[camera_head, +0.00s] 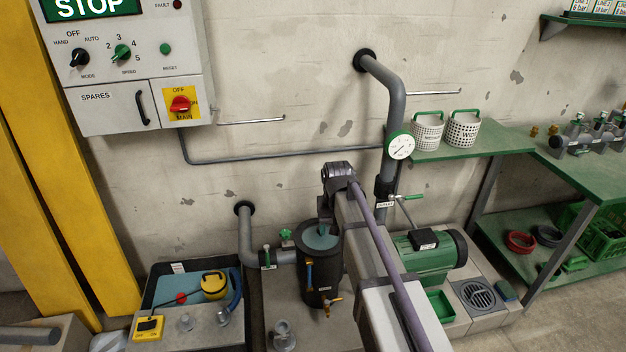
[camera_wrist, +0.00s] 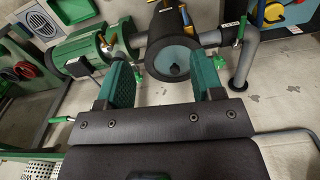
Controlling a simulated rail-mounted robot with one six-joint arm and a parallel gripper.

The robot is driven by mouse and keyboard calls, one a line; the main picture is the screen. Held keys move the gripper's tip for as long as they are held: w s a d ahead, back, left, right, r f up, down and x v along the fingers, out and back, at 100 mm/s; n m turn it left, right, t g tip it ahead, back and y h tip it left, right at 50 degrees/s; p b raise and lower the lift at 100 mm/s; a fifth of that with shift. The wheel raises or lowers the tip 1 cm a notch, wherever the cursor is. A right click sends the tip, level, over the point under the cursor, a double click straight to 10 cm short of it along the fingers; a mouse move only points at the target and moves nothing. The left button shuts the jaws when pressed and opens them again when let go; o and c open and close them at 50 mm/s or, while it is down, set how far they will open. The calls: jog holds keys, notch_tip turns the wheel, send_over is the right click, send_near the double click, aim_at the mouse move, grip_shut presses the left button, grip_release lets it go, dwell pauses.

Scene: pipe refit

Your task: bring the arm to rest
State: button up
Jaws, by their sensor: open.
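My gripper (camera_wrist: 162,78) shows in the wrist view with its two green fingers wide apart and nothing between them. Beyond the fingertips is the black cylindrical vessel (camera_wrist: 165,22) with its round blue-grey top face. In the head view my arm reaches up from the lower right and bends over at its wrist. My gripper (camera_head: 325,219) points down above the black vessel (camera_head: 318,278) there and is mostly hidden by my arm. I cannot tell the exact gap between the fingers and the vessel's top.
A green motor pump (camera_head: 432,252) stands right of my arm. A grey pipe with a gauge (camera_head: 400,146) rises behind it. A green shelf (camera_head: 470,143) holds two white baskets. A control panel (camera_head: 140,65) hangs at upper left.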

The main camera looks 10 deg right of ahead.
jog(key=s+r, duration=0.1)
jog(key=s, duration=2)
notch_tip(320, 180, up, 14)
jog(key=w+p, duration=0.2)
jog(key=p, duration=1.3)
jog(key=shift+r+n, duration=0.15)
jog(key=shift+n, duration=0.15)
